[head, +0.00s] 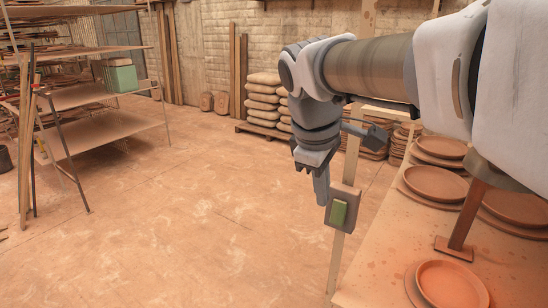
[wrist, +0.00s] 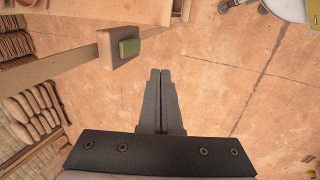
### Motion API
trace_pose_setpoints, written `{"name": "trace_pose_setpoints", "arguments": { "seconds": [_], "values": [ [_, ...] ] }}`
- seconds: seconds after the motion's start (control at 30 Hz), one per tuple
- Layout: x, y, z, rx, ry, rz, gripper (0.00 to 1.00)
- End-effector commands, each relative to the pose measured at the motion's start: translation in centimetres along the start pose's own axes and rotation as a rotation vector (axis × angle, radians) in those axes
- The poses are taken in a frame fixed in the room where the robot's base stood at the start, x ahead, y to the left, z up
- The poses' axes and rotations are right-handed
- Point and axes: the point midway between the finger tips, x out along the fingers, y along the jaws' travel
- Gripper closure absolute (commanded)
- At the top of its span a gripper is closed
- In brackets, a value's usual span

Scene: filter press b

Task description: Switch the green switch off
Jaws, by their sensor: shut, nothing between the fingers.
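The green switch (head: 338,213) is a rectangular rocker on a grey-brown box (head: 347,196), fixed to an upright wooden post (head: 336,262) beside the table. In the wrist view the green switch (wrist: 129,47) shows up and to the left of my fingertips. My gripper (head: 322,200) points downward, just left of the box in the head view, with its fingers together and empty. In the wrist view my gripper (wrist: 160,72) shows a clear gap between its tips and the switch. I cannot tell which way the rocker is tilted.
A table (head: 390,275) with several clay plates (head: 435,183) stands on the right. Shelving (head: 100,130) stands at the left and stacked sacks (head: 264,100) by the back wall. The floor (head: 200,220) left of the switch is clear.

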Motion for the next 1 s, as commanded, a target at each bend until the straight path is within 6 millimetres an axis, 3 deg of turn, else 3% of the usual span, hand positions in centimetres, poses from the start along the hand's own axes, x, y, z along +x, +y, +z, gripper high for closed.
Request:
{"name": "trace_pose_setpoints", "arguments": {
  "seconds": [0.27,0.43,0.87,1.0],
  "values": [
    [0.0,0.0,0.0,0.000,0.000,0.000,1.00],
    [1.2,0.0,0.0,0.001,-0.001,-0.001,1.00],
    [10.0,-0.1,0.1,0.001,-0.004,-0.002,1.00],
    [10.9,1.9,0.1,0.004,-0.001,-0.001,1.00]
  ]
}}
